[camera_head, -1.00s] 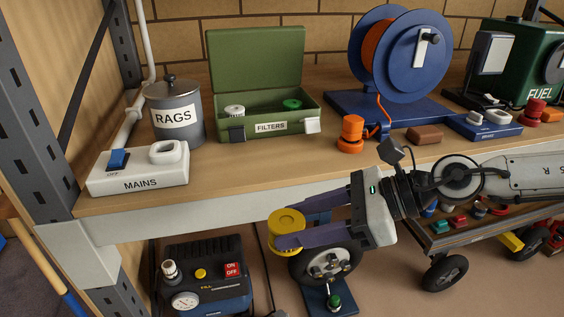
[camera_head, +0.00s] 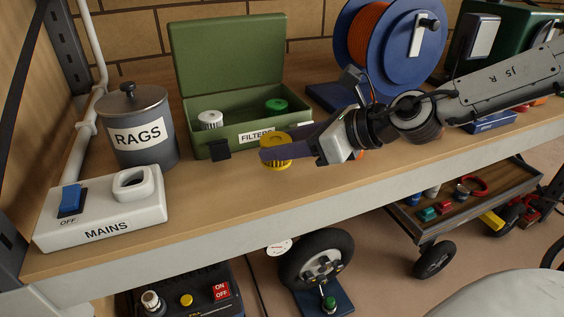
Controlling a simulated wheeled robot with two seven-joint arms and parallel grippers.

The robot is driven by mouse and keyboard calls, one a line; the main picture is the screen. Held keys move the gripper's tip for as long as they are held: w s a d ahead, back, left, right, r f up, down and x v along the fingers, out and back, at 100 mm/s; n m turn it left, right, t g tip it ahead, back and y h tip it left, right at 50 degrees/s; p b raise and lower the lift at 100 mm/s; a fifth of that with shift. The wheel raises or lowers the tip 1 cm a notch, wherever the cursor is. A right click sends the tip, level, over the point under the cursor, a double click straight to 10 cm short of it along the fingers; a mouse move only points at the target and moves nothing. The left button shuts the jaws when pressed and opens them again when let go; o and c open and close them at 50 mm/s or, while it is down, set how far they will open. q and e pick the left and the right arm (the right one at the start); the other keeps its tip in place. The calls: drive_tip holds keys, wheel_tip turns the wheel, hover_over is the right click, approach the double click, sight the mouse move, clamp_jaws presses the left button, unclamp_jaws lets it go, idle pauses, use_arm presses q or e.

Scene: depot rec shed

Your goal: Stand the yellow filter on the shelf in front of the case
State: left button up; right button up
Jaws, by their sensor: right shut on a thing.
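The yellow filter (camera_head: 277,153) is a short ribbed cylinder, upright in my right gripper (camera_head: 275,150), whose fingers are shut around it. It shows in front of the green case (camera_head: 238,62), over the wooden shelf (camera_head: 215,205). I cannot tell whether its base touches the shelf. The case stands open with its lid up, and has a FILTERS label (camera_head: 255,135) and dark latches. A white filter (camera_head: 210,119) and a green filter (camera_head: 276,106) stand inside it. My left gripper is not in view.
A grey RAGS tin (camera_head: 139,147) stands left of the case, and a white MAINS box (camera_head: 104,221) is at the shelf's front left. A blue cable reel (camera_head: 351,60) stands behind my right arm. The shelf's front middle is clear.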

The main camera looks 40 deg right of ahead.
sight(289, 162)
wheel_tip(289, 162, down, 4)
drive_tip(key=shift+r, duration=0.15)
drive_tip(key=shift+f, duration=0.3)
drive_tip(key=shift+f+b, duration=0.1)
drive_tip(key=shift+b, duration=0.25)
drive_tip(key=o, duration=0.6)
drive_tip(key=shift+f, duration=0.1)
drive_tip(key=o, duration=0.5)
drive_tip(key=shift+c, duration=0.2)
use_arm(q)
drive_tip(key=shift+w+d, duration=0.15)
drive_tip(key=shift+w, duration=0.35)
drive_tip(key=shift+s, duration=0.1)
